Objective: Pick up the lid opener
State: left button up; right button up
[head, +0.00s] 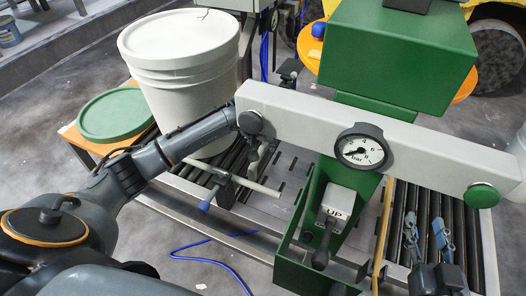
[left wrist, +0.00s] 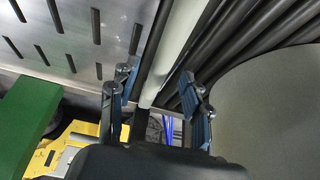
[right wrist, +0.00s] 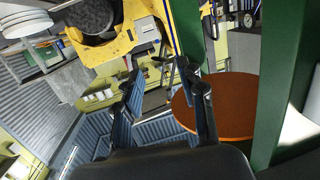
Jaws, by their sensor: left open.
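A pale bar (left wrist: 172,50) runs between the finger tips of my left gripper (left wrist: 158,72) in the left wrist view. In the head view a pale rod (head: 258,187) lies across the rollers beside the white pail. I cannot tell for certain whether this is the lid opener. My left gripper is open, with its fingers apart on either side of the bar; contact is not clear. In the head view it is partly hidden below the grey beam. My right gripper (right wrist: 158,68) is open and empty; it also shows in the head view (head: 426,230).
The grey press beam (head: 290,115) with its gauge (head: 360,149) crosses above my left gripper. The white pail (head: 182,65) stands on the conveyor, with a green lid (head: 113,114) at its left. A green press column (head: 318,205) stands between my grippers. A blue hose (head: 215,258) lies on the floor.

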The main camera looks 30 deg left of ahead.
aim_at(263, 145)
pick_arm(q)
jog(key=shift+x, duration=1.1)
pick_arm(e)
jog(key=r, duration=0.1)
jog(key=r+t, duration=0.1)
jog(key=r, duration=0.1)
jog(key=shift+w+a+t+y, duration=0.2)
jog(key=shift+a+t+y, duration=0.1)
jog(key=shift+t+y, duration=0.1)
pick_arm(q)
jog(key=shift+c, duration=0.2)
grip_shut()
jog(key=shift+r, duration=0.2)
notch_tip(263, 145, up, 9)
jog(key=shift+r+p, duration=0.2)
jog(key=shift+p, duration=0.95)
jog(key=shift+r, duration=0.15)
pick_arm(e)
jog(key=s+d+f+g+h, duration=0.1)
jog(key=s+f+g, duration=0.1)
jog(key=f, duration=0.3)
jog(key=s+d+f+g+h, duration=0.1)
jog(key=s+f+g, duration=0.1)
jog(key=f+g, duration=0.2)
jog(key=shift+s+d+f+g, duration=0.25)
jog(key=shift+d+f+g, duration=0.15)
jog(key=shift+f, duration=0.4)
